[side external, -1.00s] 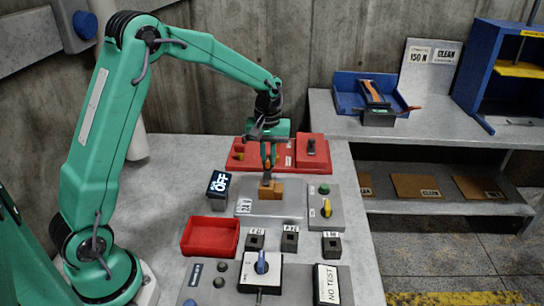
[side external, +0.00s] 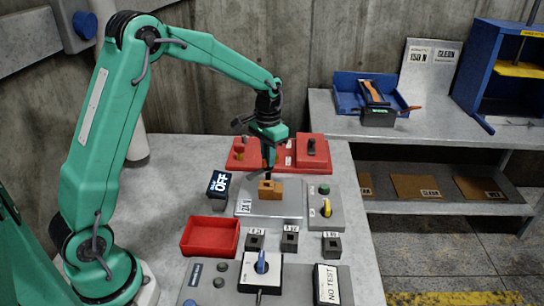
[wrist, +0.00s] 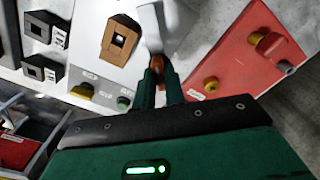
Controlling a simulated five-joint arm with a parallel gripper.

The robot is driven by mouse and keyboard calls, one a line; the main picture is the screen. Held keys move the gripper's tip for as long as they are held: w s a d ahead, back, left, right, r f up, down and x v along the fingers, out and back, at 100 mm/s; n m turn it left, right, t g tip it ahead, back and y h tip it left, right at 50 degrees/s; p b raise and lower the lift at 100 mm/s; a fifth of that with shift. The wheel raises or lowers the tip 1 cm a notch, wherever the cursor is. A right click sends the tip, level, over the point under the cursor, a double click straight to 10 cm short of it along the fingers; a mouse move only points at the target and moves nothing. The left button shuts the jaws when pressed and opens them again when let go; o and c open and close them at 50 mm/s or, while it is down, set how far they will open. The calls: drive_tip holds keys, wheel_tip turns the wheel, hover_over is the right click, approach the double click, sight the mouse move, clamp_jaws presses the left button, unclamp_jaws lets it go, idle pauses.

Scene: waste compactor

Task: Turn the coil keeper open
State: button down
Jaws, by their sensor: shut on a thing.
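A brown coil block (side external: 271,189) with a square hole stands on the grey plate (side external: 286,207); the wrist view shows its open hole from above (wrist: 108,46). My gripper (side external: 268,167) is above and just behind the block. In the wrist view my gripper (wrist: 158,72) is shut on a small orange-brown piece (wrist: 157,62). A pale grey strip (wrist: 152,27), which looks like the keeper, lies beside the block and reaches to that piece. The fingers hide where the two join.
A red unit (side external: 312,152) stands close behind my gripper. A box with a yellow knob (side external: 327,209) is to the right, an OFF display (side external: 219,184) to the left. Several dark blocks (side external: 289,243), a red tray (side external: 210,236) and a blue-knob panel (side external: 261,262) are in front.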

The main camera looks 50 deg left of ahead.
drive_tip(key=m, duration=0.4)
drive_tip(key=shift+m, duration=2.3)
drive_tip(key=shift+r, duration=0.1)
drive_tip(key=c, duration=1.5)
unclamp_jaws()
drive_tip(key=shift+o, duration=0.2)
drive_tip(key=shift+r, duration=0.1)
wheel_tip(320, 180, up, 7)
drive_tip(key=shift+r, duration=0.3)
